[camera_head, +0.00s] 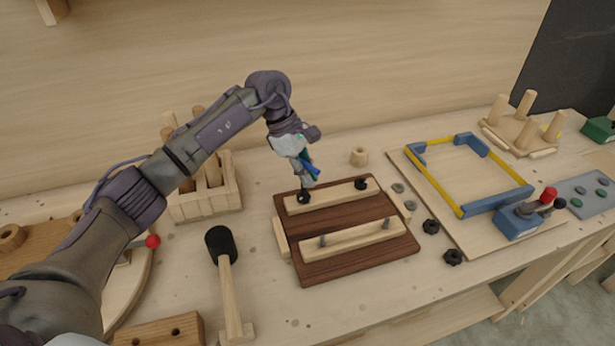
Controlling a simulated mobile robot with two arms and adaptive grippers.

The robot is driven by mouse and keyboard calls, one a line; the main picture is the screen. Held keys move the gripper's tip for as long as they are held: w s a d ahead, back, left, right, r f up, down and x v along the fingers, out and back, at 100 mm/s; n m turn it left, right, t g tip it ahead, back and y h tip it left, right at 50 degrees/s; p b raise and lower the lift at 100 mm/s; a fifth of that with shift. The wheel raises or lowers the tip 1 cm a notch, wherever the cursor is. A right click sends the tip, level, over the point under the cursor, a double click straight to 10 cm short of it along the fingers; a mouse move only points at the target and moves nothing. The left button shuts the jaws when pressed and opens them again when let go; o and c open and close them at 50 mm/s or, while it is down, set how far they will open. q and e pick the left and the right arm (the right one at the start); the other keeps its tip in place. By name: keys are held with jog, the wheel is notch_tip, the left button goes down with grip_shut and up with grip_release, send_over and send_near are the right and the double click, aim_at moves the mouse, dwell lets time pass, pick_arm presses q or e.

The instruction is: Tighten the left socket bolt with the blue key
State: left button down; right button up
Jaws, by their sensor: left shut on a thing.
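A dark brown board (347,217) lies on the bench with two pale wooden bars across it. The far bar (335,194) carries a black left socket bolt (304,199) and a black right socket bolt (361,184). My left gripper (306,172) is shut on the blue key (312,168) right above the left bolt. The key's lower end is close to the bolt or in it; the gripper hides which. My right gripper is not in view.
The near bar (350,238) has two upright grey bolts. A black-headed mallet (222,243) lies left of the board, near a wooden rack (232,193). Black nuts (431,226) and a blue-yellow frame (437,186) are to the right.

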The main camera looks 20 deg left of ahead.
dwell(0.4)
pick_arm(q)
jog(key=shift+n+t, duration=0.4)
jog(key=shift+n, duration=0.7)
jog(key=shift+r+p, duration=1.15)
jog(key=shift+r, duration=1.4)
